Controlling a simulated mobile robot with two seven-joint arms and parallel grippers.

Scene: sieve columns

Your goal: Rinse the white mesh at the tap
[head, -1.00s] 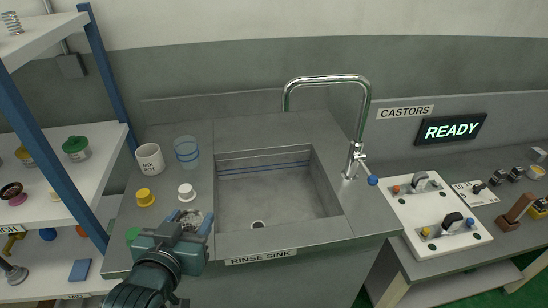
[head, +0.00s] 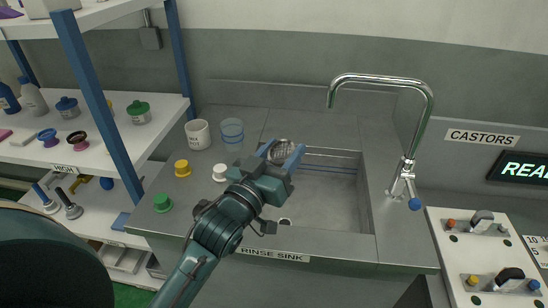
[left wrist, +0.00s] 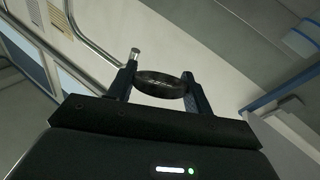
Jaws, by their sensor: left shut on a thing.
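My left gripper (head: 281,154) is shut on a round mesh disc (head: 283,147) with a metallic rim. It holds the disc over the left back part of the rinse sink (head: 345,200). In the left wrist view the disc's dark ring (left wrist: 160,84) sits between the two fingers; no white shows on it there. The curved chrome tap (head: 410,130) stands at the sink's right, with its spout end to the right of the disc and apart from it. A blue-knobbed lever (head: 415,204) is at its base. No water shows. My right gripper is out of view.
A mug (head: 198,134), a clear blue-banded cup (head: 232,131) and yellow (head: 182,168), white (head: 219,172) and green (head: 162,202) caps stand left of the basin. Shelves with a blue post (head: 95,105) are at left. A white fixture board (head: 490,255) lies at right.

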